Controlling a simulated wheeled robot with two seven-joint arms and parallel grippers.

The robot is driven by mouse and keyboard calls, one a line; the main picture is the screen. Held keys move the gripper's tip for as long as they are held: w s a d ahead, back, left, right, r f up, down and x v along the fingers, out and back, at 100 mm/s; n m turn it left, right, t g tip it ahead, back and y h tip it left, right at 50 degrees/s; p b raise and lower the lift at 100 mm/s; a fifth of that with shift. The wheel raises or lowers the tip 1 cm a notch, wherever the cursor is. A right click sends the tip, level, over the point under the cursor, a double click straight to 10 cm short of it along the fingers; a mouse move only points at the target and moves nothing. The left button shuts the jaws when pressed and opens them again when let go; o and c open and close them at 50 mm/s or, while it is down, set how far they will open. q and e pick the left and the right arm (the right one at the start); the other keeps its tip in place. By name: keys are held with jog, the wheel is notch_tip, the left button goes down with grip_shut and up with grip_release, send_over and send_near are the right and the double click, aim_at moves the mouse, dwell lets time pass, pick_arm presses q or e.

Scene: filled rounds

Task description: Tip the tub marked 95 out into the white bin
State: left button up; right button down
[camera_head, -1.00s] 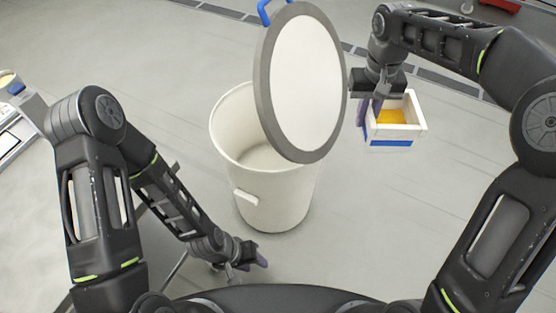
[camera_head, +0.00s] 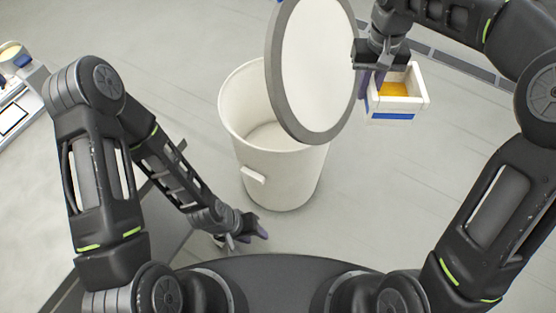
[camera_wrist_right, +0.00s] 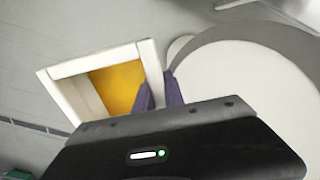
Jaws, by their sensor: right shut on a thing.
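My right gripper (camera_head: 376,86) is shut on the wall of a square white tub (camera_head: 414,104) with a blue band and a yellow-orange filling. It holds the tub upright in the air, right of the bin. The tub also shows in the right wrist view (camera_wrist_right: 68,98); no number can be read on it. The white bin (camera_head: 265,172) stands on the floor with its round grey-rimmed lid (camera_head: 312,65) raised, covering part of the opening. The inside that shows looks empty. My left gripper (camera_head: 246,240) hangs low, in front of the bin; its jaw state is unclear.
The raised lid stands between the tub and the bin's opening. The floor right of the bin is clear.

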dwell(0.3)
jog(key=s+f, duration=0.2)
jog(key=f, duration=0.8)
jog(key=s+f, duration=0.2)
jog(key=f, duration=0.8)
